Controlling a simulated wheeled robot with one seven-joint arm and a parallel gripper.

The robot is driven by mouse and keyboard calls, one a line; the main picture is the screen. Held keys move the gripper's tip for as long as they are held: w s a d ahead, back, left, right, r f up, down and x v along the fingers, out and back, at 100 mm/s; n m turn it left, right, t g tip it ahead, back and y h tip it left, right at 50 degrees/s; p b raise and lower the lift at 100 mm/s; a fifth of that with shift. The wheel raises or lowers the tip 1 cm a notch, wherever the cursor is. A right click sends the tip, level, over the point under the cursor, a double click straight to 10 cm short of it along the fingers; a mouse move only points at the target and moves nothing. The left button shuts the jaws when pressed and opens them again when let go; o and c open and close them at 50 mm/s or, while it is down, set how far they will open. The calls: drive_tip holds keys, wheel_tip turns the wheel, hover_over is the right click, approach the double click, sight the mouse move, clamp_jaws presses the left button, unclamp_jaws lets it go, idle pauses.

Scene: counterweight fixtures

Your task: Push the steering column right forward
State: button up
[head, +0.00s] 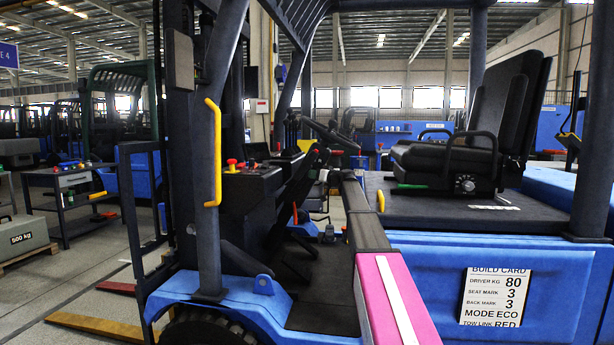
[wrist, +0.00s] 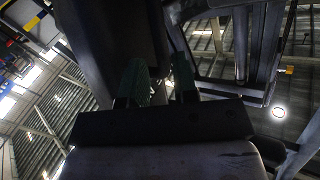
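The steering column (head: 304,178) is a dark slanted post in the cab of the blue forklift, in the middle of the head view. It leans up toward the steering wheel (head: 334,131), which shows nearly edge-on. My arm reaches into the cab from the lower right, close to the column's right side. In the wrist view my gripper (wrist: 160,82) has two dark green fingers standing apart. A large dark part lies just beyond and behind them; I cannot tell if it is the column or whether they touch it. In the head view the fingertips are too small and dark to make out.
A yellow grab handle (head: 214,152) on the front post stands left of the column. A console with a red knob (head: 232,162) is beside it. The black seat (head: 465,135) is on the right, above a build card (head: 495,297).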

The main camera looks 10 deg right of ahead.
drive_tip(key=x, duration=0.4)
drive_tip(key=shift+w+a, duration=0.25)
drive_tip(key=shift+w, duration=0.05)
clamp_jaws()
drive_tip(key=shift+n+g+h, duration=0.3)
drive_tip(key=shift+g+h, duration=0.1)
drive_tip(key=shift+g, duration=0.1)
drive_tip(key=a, duration=0.1)
drive_tip(key=w+a+r, duration=0.1)
drive_tip(key=a, duration=0.1)
drive_tip(key=a+r, duration=0.1)
drive_tip(key=shift+w+a+r, duration=0.15)
drive_tip(key=shift+w+a, duration=0.05)
drive_tip(key=shift+a, duration=0.15)
unclamp_jaws()
